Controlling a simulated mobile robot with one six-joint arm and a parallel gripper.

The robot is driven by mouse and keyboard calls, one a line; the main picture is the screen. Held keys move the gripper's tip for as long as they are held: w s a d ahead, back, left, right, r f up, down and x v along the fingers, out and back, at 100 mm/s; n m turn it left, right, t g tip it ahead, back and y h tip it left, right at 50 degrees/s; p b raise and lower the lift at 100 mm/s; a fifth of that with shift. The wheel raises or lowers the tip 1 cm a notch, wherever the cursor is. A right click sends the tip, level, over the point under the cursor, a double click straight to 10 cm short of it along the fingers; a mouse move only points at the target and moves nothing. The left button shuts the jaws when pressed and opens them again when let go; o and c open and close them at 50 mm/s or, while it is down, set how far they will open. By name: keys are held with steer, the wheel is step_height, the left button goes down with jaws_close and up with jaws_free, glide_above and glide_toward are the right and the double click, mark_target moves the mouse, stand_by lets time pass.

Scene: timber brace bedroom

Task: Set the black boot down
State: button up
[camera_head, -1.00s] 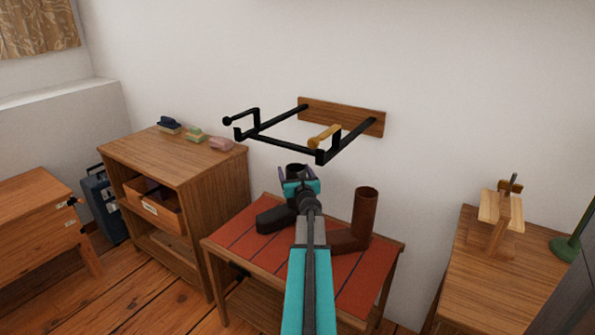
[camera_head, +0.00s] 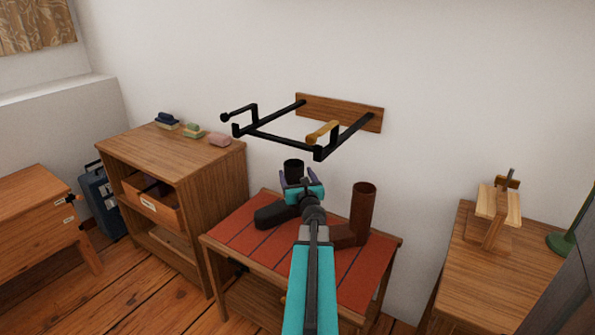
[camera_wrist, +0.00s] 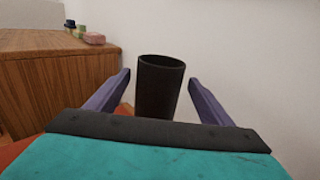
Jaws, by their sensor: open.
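The black boot (camera_head: 272,215) stands upright on the red striped cloth (camera_head: 238,236) of the low table, toe to the left. Its shaft also shows in the wrist view (camera_wrist: 158,88), between and beyond the two fingers. My gripper (camera_head: 297,180) is open, just in front of the boot's shaft, with a gap on both sides of it. My gripper also shows in the wrist view (camera_wrist: 160,88), its purple fingers spread. My wrist hides part of the boot in the head view.
A brown boot (camera_head: 362,212) stands close to the right on the same cloth. A black wall rack (camera_head: 270,138) with a wooden back juts out above the table. A wooden cabinet (camera_head: 170,150) stands left, and a side table (camera_head: 480,275) right.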

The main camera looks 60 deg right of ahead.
steer(key=shift+v, duration=2.7)
